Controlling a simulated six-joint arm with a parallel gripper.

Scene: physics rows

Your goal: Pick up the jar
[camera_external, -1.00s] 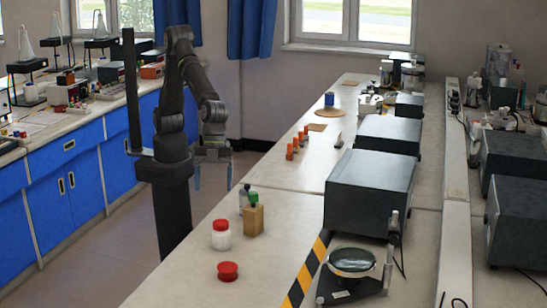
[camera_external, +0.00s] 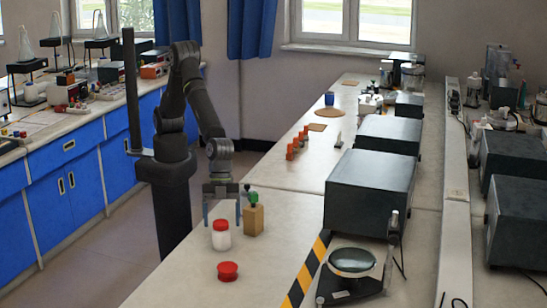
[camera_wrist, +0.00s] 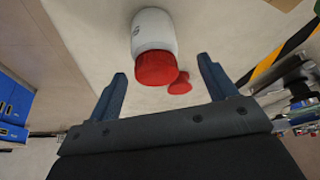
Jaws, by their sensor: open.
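The jar (camera_external: 221,239) is white with a red lid and stands upright on the bench, near its left edge. In the wrist view the jar (camera_wrist: 153,32) shows its lid toward me, just beyond and between the fingertips. My gripper (camera_external: 222,214) is open and empty, pointing down, with its fingers on either side of the jar's lid in the external view. In the wrist view both fingers of my gripper (camera_wrist: 161,70) are spread apart. I cannot tell whether either finger touches the jar.
A loose red lid (camera_external: 228,271) lies in front of the jar. A brown block-like bottle with a green top (camera_external: 253,219) stands close to the right. A dark box (camera_external: 369,191) and a black-yellow stripe (camera_external: 305,272) are farther right. Several orange-capped vials (camera_external: 297,146) stand farther back.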

